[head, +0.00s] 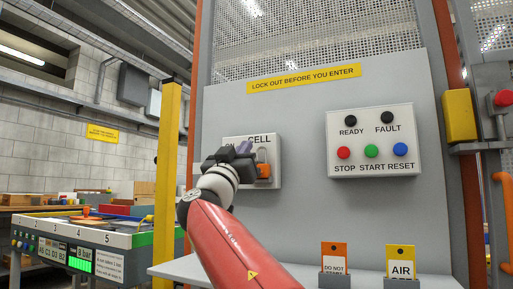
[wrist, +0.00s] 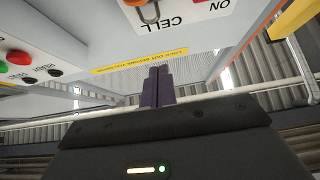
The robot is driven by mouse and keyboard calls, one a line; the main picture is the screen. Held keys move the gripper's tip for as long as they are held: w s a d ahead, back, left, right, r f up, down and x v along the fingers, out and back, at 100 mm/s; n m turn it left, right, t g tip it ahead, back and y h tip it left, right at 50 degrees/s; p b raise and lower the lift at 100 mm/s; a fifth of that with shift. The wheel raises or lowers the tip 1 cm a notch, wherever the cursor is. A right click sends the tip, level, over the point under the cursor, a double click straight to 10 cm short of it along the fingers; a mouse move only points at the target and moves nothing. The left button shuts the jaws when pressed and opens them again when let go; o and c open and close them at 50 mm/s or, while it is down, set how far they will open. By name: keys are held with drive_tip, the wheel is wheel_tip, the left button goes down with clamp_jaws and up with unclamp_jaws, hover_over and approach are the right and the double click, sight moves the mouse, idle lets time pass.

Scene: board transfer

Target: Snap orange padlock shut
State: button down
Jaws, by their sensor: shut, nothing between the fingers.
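The orange padlock (head: 263,171) hangs at the right side of the CELL switch plate (head: 271,148), partly hidden behind my gripper. In the wrist view a bit of its orange body (wrist: 136,2) and a metal loop show at the top edge, cut off by the frame. I cannot tell whether its shackle is seated. My gripper (head: 243,147) is in front of the plate, just up and left of the padlock. Its purple fingers (wrist: 158,72) are together with nothing between them and look apart from the padlock. My arm hides the left and lower part of the plate.
A button box (head: 371,165) with STOP, START and RESET is on the panel to the right. An orange tag (head: 335,250) and a yellow AIR tag (head: 401,258) stand in holders on the shelf below. A yellow post (head: 168,170) rises at the left.

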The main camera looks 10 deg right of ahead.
sight(258, 141)
drive_tip(key=w+d+r+p, duration=0.1)
drive_tip(key=w, duration=0.1)
drive_tip(key=w+d+r+p, duration=0.1)
drive_tip(key=w+d+p, duration=0.1)
drive_tip(key=w+d+r+p, duration=0.1)
drive_tip(key=w+p, duration=0.1)
drive_tip(key=shift+w+d+r, duration=0.15)
drive_tip(key=shift+w+d, duration=0.05)
drive_tip(key=shift+d, duration=0.1)
drive_tip(key=shift+f, duration=0.55)
